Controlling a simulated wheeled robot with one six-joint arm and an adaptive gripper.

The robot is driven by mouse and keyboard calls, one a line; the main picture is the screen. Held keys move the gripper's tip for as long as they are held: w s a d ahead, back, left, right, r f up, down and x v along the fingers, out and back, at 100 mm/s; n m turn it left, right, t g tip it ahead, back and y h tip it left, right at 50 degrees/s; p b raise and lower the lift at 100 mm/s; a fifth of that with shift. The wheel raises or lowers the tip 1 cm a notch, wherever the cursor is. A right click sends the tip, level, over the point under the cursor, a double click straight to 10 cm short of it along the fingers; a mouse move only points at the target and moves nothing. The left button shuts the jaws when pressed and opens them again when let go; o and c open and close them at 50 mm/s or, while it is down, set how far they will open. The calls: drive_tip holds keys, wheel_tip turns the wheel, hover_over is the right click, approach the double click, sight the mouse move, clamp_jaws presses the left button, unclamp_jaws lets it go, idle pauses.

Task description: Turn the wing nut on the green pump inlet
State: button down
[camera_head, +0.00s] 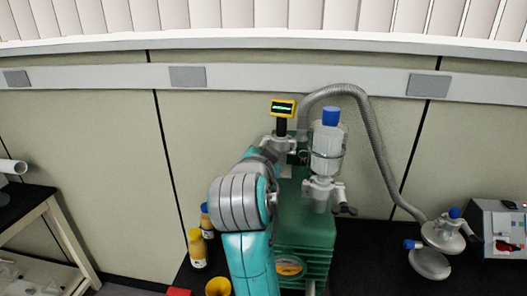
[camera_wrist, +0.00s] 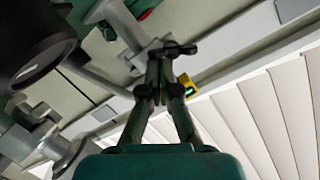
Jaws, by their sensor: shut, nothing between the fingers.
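The green pump (camera_head: 308,235) stands on the black bench, partly hidden behind my arm. A metal clamp fitting (camera_head: 284,143) sits on its upper left, below a yellow gauge. In the wrist view a metal clamp fitting (camera_wrist: 147,56) carries a dark wing nut (camera_wrist: 180,49). My gripper (camera_wrist: 160,56) is shut, its fingertips close beside the wing nut; I cannot tell whether they touch it. In the head view my arm hides the gripper. A second clamp (camera_head: 322,187) sits under the clear bottle, with a dark nut (camera_head: 345,210) at its right.
The clear blue-capped bottle (camera_head: 327,150) stands on the pump. A grey corrugated hose (camera_head: 378,140) arches from there to the right. The yellow gauge (camera_head: 283,108) rises behind my arm. A grey instrument (camera_head: 497,229) stands at the right.

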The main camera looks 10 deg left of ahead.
drive_tip(key=m, duration=0.2)
drive_tip(key=f+m+y, duration=0.1)
drive_tip(key=shift+d+f+m+t, duration=0.1)
drive_tip(key=shift+d+m+t, duration=0.05)
drive_tip(key=shift+m+t, duration=0.25)
drive_tip(key=m, duration=0.1)
drive_tip(key=m+t, duration=0.1)
drive_tip(key=m, duration=0.1)
drive_tip(key=shift+f+y, duration=0.3)
drive_tip(key=shift+f, duration=0.2)
idle(0.3)
